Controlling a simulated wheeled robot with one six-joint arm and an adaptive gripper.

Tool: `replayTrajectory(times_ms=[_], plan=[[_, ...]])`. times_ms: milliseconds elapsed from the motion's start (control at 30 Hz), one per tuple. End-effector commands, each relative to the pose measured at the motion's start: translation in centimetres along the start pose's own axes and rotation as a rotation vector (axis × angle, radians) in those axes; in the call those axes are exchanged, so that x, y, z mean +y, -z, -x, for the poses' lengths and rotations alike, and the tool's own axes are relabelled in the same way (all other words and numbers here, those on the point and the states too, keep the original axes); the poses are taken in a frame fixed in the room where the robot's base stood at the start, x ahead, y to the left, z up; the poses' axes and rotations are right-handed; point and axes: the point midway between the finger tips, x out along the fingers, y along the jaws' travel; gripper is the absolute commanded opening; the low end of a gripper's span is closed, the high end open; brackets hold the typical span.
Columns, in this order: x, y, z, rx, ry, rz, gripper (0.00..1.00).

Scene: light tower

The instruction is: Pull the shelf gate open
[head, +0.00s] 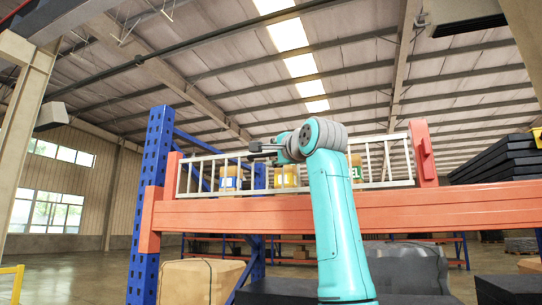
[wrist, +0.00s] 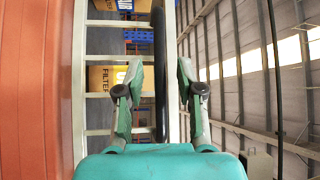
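The white barred shelf gate (head: 393,160) spans above the orange beam (head: 400,204) between two orange posts in the head view. It looks closed. My gripper (head: 253,151) is at the gate's top rail, left of the middle. In the wrist view the gate (wrist: 80,75) runs up the left half. My gripper's two fingers (wrist: 160,75) are apart. A long black bar (wrist: 159,60), which looks like a handle, and the white top rail (wrist: 172,90) show between them. I cannot tell whether the fingers touch either.
Yellow and brown boxes (head: 287,178) stand behind the gate. A blue upright (head: 152,185) supports the shelf at the left. A large carton (head: 200,280) sits below the beam. Stacked black panels (head: 500,158) are at the right. Open floor lies to the left.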

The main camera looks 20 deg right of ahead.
Motion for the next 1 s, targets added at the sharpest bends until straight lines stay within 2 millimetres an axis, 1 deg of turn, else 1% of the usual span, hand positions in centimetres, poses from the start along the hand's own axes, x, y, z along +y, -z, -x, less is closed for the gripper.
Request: replayTrajectory(times_ms=[100,200,467,500,567,600,633,667,1000], plan=[[0.00,-0.02,-0.86,0.000,-0.001,0.000,0.37],[-0.01,-0.02,-1.19,0.000,0.001,0.000,0.37],[0.00,-0.03,-1.30,0.000,0.001,0.000,0.37],[0.01,-0.03,-1.30,0.000,0.001,0.000,0.35],[0.01,-0.03,-1.29,0.000,0.001,0.000,0.20],[0.01,-0.03,-1.29,0.000,0.001,0.000,0.10],[0.01,-0.03,-1.29,0.000,0.001,0.000,0.02],[0.01,-0.03,-1.29,0.000,0.001,0.000,0.00],[0.06,-0.08,-1.25,0.000,0.005,0.004,0.00]])
